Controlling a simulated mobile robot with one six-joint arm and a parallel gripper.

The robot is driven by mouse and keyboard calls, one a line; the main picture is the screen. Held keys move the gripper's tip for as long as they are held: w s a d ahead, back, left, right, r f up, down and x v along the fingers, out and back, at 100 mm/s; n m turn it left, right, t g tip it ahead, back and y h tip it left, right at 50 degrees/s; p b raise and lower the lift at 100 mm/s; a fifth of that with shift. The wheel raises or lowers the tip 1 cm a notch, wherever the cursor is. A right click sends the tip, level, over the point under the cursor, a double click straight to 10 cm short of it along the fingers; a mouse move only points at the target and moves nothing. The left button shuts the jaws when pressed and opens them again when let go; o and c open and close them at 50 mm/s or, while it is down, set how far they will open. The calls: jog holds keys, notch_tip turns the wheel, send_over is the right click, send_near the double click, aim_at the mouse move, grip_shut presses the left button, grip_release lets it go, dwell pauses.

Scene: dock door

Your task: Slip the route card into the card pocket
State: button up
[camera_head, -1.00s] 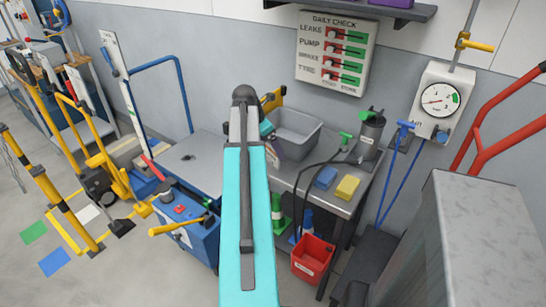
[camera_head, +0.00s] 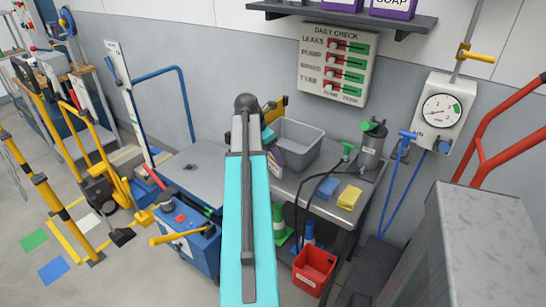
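I cannot pick out the route card or the card pocket in this view. My cyan arm link (camera_head: 247,225) rises through the middle of the picture and ends at a dark rounded joint. My gripper does not show clearly; the arm covers the area beyond it. A yellow-and-black piece (camera_head: 275,108) and a teal piece show just right of the arm's top, and I cannot tell what they belong to.
Behind the arm stands a metal bench with a grey bin (camera_head: 298,143), a blue sponge (camera_head: 328,187) and a yellow sponge (camera_head: 349,197). A DAILY CHECK board (camera_head: 337,64) hangs above. A red bucket (camera_head: 313,270) is below.

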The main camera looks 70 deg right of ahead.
jog(key=w+a+r+b, duration=0.1)
jog(key=w+a+r, duration=0.1)
jog(key=w+a, duration=0.2)
jog(key=w+a+r+b, duration=0.1)
jog(key=w+a, duration=0.3)
jog(key=a, duration=0.5)
jog(key=shift+v, duration=0.75)
jog(key=shift+a, duration=0.1)
jog(key=shift+w, duration=0.1)
jog(key=w+a+f, duration=0.5)
jog(key=w+a, duration=0.6)
jog(key=w+a+f, duration=0.5)
jog(key=w+a, duration=0.7)
jog(key=w+a+f, duration=0.2)
jog(key=a+f, duration=0.1)
jog(key=a, duration=0.6)
jog(key=w+a+f, duration=0.1)
jog(key=a+f, duration=0.2)
jog(key=a, duration=0.7)
jog(key=w+a+f, duration=0.2)
jog(key=a+f, duration=0.1)
jog(key=a, duration=0.7)
jog(key=shift+w+a+f, duration=0.2)
jog(key=shift+w+a, duration=0.05)
jog(key=shift+w, duration=0.15)
